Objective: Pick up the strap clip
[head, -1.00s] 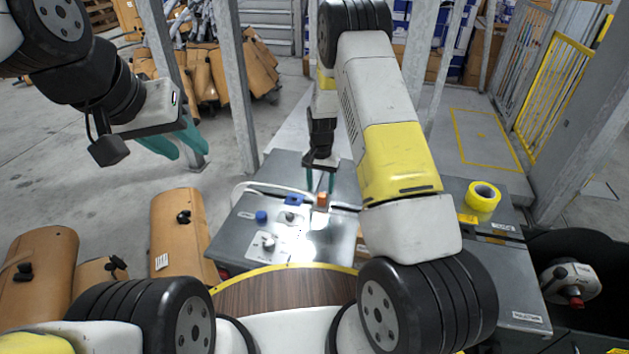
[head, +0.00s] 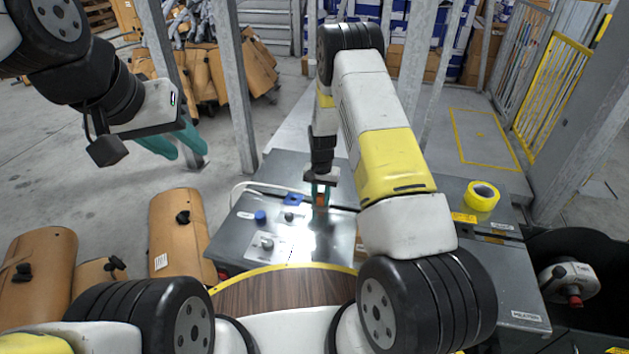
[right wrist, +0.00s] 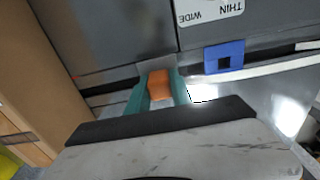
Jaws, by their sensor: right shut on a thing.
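The orange strap clip (head: 321,200) is on the grey table top, at the dark strap line. In the right wrist view the orange clip (right wrist: 159,84) sits between the two teal fingers, touching them on both sides. My right gripper (head: 320,203) points down and is shut on this clip. It also shows in the right wrist view (right wrist: 158,88). The clip's lower part is hidden by the fingers. My left gripper (head: 180,148) hangs in the air at the left, away from the table, its teal fingers apart and empty.
A blue square piece (head: 293,199) lies just left of the clip, and shows in the right wrist view (right wrist: 224,57). A blue knob (head: 260,217) stands further left. A yellow tape roll (head: 483,195) is on the right.

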